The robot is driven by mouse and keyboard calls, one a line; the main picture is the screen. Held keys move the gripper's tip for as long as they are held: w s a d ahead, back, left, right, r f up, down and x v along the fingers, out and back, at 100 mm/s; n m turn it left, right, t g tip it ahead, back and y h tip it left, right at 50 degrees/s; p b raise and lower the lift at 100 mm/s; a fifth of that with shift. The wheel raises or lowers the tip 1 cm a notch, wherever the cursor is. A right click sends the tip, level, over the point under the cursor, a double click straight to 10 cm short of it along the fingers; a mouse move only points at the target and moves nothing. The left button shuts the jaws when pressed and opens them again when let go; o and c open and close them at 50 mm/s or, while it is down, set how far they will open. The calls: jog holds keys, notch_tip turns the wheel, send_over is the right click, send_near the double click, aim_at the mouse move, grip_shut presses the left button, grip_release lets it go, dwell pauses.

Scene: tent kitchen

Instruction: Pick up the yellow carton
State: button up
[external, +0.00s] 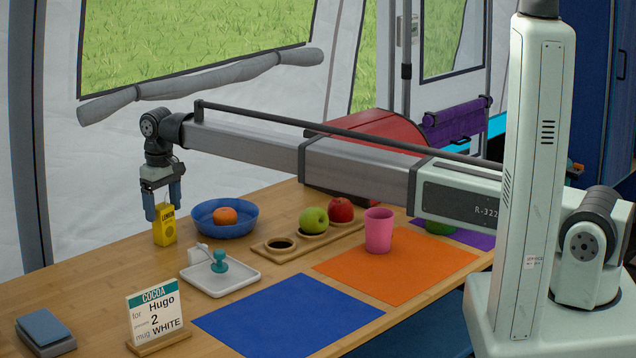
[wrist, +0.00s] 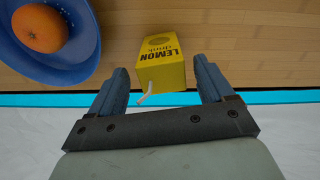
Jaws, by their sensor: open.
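The yellow carton (external: 164,226), marked LEMON, stands upright on the wooden table near its far left edge. In the wrist view the carton (wrist: 162,66) shows its top, with a white straw, toward my gripper. My gripper (external: 164,212) points down over the carton, with its blue fingers apart. In the wrist view the open fingers of my gripper (wrist: 168,84) are on either side of the carton's near end, with a visible gap on each side. The gripper holds nothing.
A blue bowl (external: 224,230) with an orange (external: 224,216) is close to the right of the carton. A white tray (external: 214,284) with a teal-handled object (external: 219,262) lies in front. A COCOA sign (external: 155,312) stands nearer. The tent wall rises behind the table edge.

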aim_at(164, 224)
notch_tip(164, 224, down, 4)
jog(key=shift+s+r, duration=0.1)
jog(key=shift+r, duration=0.15)
jog(key=c, duration=1)
jog(key=shift+c, duration=0.2)
jog(key=shift+r, duration=0.15)
